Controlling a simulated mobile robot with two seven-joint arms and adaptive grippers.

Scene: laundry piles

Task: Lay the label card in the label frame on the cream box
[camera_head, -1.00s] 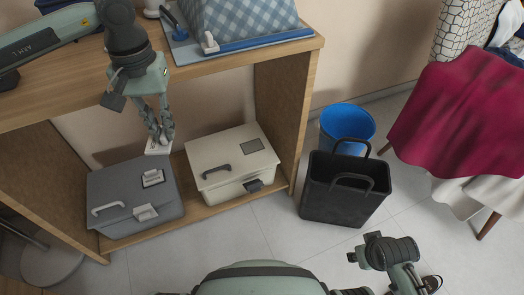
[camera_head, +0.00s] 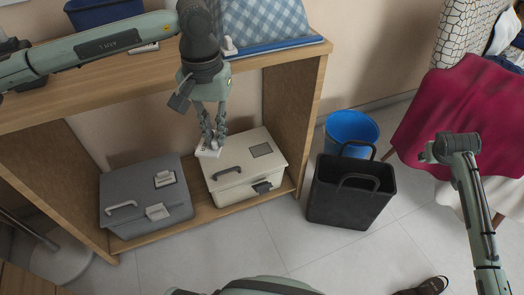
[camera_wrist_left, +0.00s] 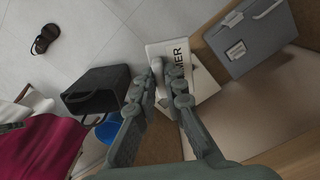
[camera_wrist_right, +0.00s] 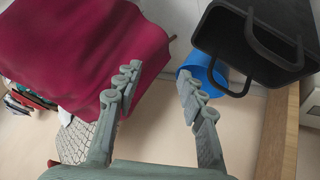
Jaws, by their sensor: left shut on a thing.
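The white label card (camera_head: 207,152) is held in the fingertips of my left gripper (camera_head: 212,141), above the back left edge of the cream box (camera_head: 262,169). In the left wrist view the card (camera_wrist_left: 167,50) shows black lettering, partly hidden by a finger; "MER" is readable. The cream box stands on the low shelf, lid closed. Its label frame (camera_head: 261,150) is a dark rectangle at the lid's back right, with no card in it. The card is apart from the frame, to its left. My right gripper (camera_wrist_right: 158,72) is open and empty, far from the box.
A grey box (camera_head: 145,205) with a white label on its lid stands left of the cream box. The shelf's wooden side panel (camera_head: 291,110) rises at right. A black bag (camera_head: 345,205) and blue bin (camera_head: 352,125) stand beyond it. Red cloth (camera_head: 460,105) hangs at far right.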

